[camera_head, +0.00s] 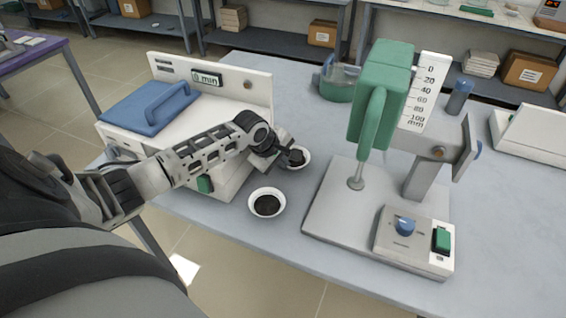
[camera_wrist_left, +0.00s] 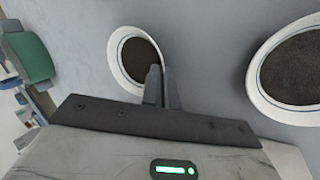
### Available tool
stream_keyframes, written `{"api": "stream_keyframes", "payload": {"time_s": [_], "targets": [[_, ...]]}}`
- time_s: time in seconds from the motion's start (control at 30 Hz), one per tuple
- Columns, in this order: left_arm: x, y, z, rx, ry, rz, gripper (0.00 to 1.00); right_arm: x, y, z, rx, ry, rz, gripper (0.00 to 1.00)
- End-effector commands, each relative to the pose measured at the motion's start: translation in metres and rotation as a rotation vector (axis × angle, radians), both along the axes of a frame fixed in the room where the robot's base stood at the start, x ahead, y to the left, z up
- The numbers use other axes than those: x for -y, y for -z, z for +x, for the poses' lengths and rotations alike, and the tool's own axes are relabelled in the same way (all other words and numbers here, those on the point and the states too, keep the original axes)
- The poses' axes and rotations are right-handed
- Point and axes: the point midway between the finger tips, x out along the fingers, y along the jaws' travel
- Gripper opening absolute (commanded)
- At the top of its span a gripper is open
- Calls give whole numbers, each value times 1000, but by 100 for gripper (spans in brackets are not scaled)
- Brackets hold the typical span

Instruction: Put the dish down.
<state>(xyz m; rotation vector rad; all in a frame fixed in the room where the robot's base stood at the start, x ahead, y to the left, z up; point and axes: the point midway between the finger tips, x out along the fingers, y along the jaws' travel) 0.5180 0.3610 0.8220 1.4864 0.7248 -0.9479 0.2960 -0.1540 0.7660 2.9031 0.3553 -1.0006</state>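A small white dish with dark filling (camera_head: 300,161) is at my left gripper (camera_head: 287,155), to the right of the furnace's front. It also shows in the left wrist view (camera_wrist_left: 118,66), where the gripper's fingers (camera_wrist_left: 161,86) are close together at its rim, which appears pinched between them. The fingers hide part of the rim. I cannot tell whether the dish touches the table (camera_head: 262,235) or hangs just above it. A second white dish with dark filling (camera_head: 267,204) stands on the table nearer to me. My right gripper is not in view.
A white furnace (camera_head: 205,130) with a blue-handled part stands on the left. A green-headed stand with a scale (camera_head: 385,100) and its wide base (camera_head: 335,205) stand on the right. The table's front edge is close to the second dish.

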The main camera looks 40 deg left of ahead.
Motion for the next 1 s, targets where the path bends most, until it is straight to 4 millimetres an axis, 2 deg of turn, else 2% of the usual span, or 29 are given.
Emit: {"api": "stream_keyframes", "payload": {"time_s": [0.4,0.47,0.5,0.83,1.0], "targets": [[0,6,0,1,-1,-1,0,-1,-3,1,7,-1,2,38],[0,6,0,1,0,0,19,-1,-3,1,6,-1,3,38],[0,6,0,0,0,0,24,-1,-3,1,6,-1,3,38],[0,4,-1,-2,1,1,24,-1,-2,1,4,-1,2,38],[-2,-17,-11,0,1,0,24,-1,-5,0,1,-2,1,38]]}}
